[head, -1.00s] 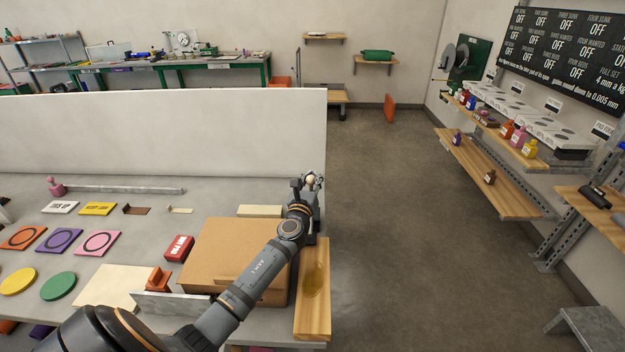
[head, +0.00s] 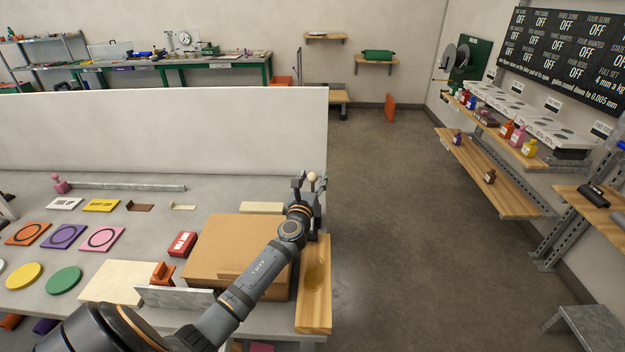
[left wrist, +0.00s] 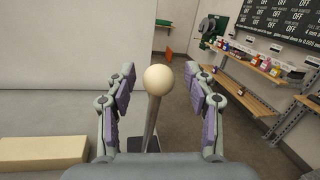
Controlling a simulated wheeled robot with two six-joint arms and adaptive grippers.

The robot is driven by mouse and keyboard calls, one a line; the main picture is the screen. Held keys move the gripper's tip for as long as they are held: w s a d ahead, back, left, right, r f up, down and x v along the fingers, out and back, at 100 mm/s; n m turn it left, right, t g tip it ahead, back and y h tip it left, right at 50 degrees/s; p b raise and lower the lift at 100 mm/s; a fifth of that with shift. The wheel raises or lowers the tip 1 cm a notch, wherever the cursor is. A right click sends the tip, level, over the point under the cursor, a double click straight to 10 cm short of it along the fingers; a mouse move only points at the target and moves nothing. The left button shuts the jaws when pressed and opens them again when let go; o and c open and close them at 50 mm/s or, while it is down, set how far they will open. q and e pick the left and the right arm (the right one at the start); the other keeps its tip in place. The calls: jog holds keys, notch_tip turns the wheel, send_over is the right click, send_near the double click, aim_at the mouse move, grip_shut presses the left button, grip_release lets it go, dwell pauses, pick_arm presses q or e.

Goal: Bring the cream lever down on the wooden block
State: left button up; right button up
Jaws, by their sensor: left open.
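The cream lever shows as a cream ball knob (head: 313,177) at the table's far right corner. In the left wrist view the knob (left wrist: 158,80) tops a grey rod that rises, slightly tilted, from a dark base. My left gripper (head: 309,183) is open around the lever. In the left wrist view its purple-padded fingers stand on both sides of the knob, with gaps between. A pale wooden block (head: 262,208) lies left of the gripper, and also shows at lower left in the left wrist view (left wrist: 45,150). The gripper and arm hide the lever's lower part in the head view. My right gripper is out of view.
A brown box (head: 225,240) stands under my left forearm. A wooden board (head: 314,310) lies along the table's right edge. A white partition (head: 160,130) runs behind the table. Coloured plates and a red box (head: 182,244) lie to the left.

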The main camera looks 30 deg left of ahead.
pick_arm(q)
jog(key=shift+s+f, duration=0.15)
jog(key=shift+s, duration=0.05)
jog(key=v, duration=1.1)
jog(key=shift+s+d, duration=0.15)
jog(key=shift+s, duration=0.1)
